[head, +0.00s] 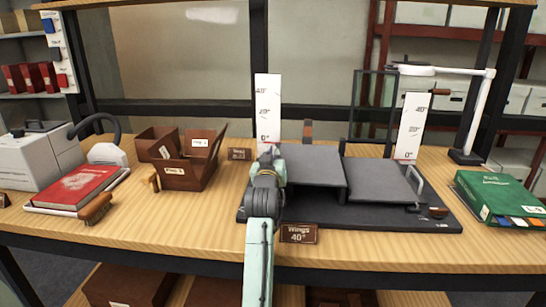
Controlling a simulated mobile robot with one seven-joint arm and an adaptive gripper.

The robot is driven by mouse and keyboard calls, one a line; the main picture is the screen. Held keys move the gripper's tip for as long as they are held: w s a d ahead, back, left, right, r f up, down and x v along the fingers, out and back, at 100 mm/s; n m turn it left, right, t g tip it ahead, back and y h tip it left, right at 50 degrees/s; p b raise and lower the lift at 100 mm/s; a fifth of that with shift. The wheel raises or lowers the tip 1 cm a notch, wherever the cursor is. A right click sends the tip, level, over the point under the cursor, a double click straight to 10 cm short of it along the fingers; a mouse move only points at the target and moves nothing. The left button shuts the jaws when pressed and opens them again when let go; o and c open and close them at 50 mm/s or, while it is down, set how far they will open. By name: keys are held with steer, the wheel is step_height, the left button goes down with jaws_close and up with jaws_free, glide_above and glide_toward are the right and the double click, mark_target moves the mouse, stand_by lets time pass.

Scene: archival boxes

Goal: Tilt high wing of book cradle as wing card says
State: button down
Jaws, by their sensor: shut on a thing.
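The dark grey book cradle (350,213) stands on the wooden bench. Its left wing (318,166) sits higher than its right wing (383,182) and looks nearly flat. The right wing has a metal handle (417,181) at its right edge. The wing card (299,234) at the cradle's front reads "Wings 40°". White angle scales stand behind the left wing (268,100) and the right wing (411,125), marked from 0° to 40°. My gripper (270,156) is at the left wing's outer edge, shut on it. My arm hides its fingertips and the exact grip point.
A brown box (184,178), red book (75,186) and grey machine (40,158) stand left. A green box (500,197) and white lamp (468,155) stand right. A wooden-handled brush (96,208) lies at the front left. The bench front between brush and cradle is clear.

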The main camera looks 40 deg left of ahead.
steer(key=shift+r, duration=0.55)
steer(key=w+d+r+m+p, duration=0.2)
steer(key=d+r+m, duration=0.1)
steer(key=r+m, duration=0.1)
steer(key=w+d+r+m+p, duration=0.1)
steer(key=d+r+m+p, duration=0.1)
steer(key=r, duration=0.5)
steer(key=shift+w+d+r+m+p, duration=0.3)
steer(key=shift+d+m, duration=0.3)
steer(key=shift+m, duration=0.3)
steer(key=c, duration=2)
jaws_free()
steer(key=shift+o, duration=1.4)
steer(key=shift+s+d+f, duration=0.15)
steer(key=shift+s+d, duration=0.05)
steer(key=shift+s, duration=0.1)
steer(key=v, duration=1.1)
steer(key=shift+d+f, duration=0.1)
